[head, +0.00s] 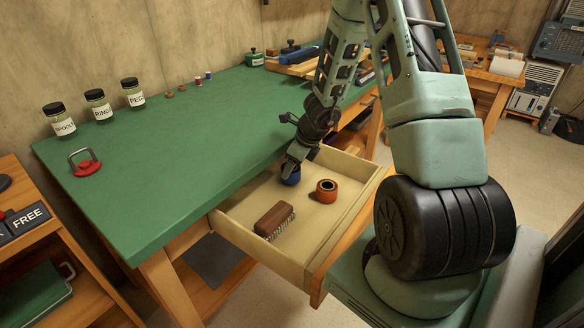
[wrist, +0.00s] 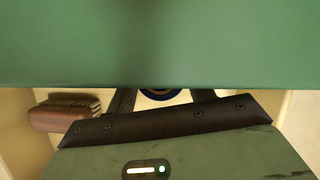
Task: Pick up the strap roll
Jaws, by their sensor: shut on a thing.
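A blue roll (head: 291,179) is in the open drawer, at the end of my gripper (head: 288,168). My gripper reaches down over the bench's front edge and is shut on this roll. In the wrist view a small part of the blue roll (wrist: 160,95) shows between my two dark fingers, with a dark centre; the green bench top hides the rest. An orange roll (head: 327,190) with a dark hole stands apart from the gripper, to its right in the drawer. I cannot tell from looks alone which roll is the strap roll.
The drawer (head: 243,240) also holds a wooden brush (head: 274,220), seen at left in the wrist view (wrist: 62,113). The green bench top (head: 180,170) overhangs the drawer's back.

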